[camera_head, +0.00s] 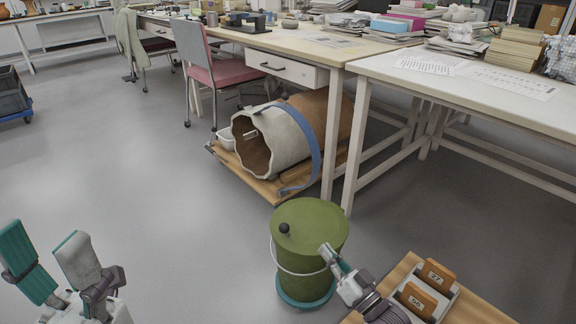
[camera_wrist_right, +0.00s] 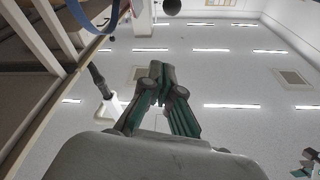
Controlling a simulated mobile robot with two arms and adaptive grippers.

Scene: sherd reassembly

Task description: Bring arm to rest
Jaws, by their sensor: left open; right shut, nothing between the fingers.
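My left gripper (camera_head: 42,236) is at the lower left of the head view, its two fingers spread apart with nothing between them, above bare floor. My right gripper (camera_head: 326,250) appears in front of the green lidded bin (camera_head: 300,262) in the head view; I cannot tell whether it touches it. In the right wrist view the fingers of my right gripper (camera_wrist_right: 160,72) come together at the tips and hold nothing. Part of my right arm is cut off by the bottom edge of the head view.
A wooden board (camera_head: 408,266) with a box of numbered brown cards (camera_head: 437,275) lies beside my right arm. A large broken vessel (camera_head: 272,142) lies under the white tables (camera_head: 480,82). A red chair (camera_head: 216,74) stands behind.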

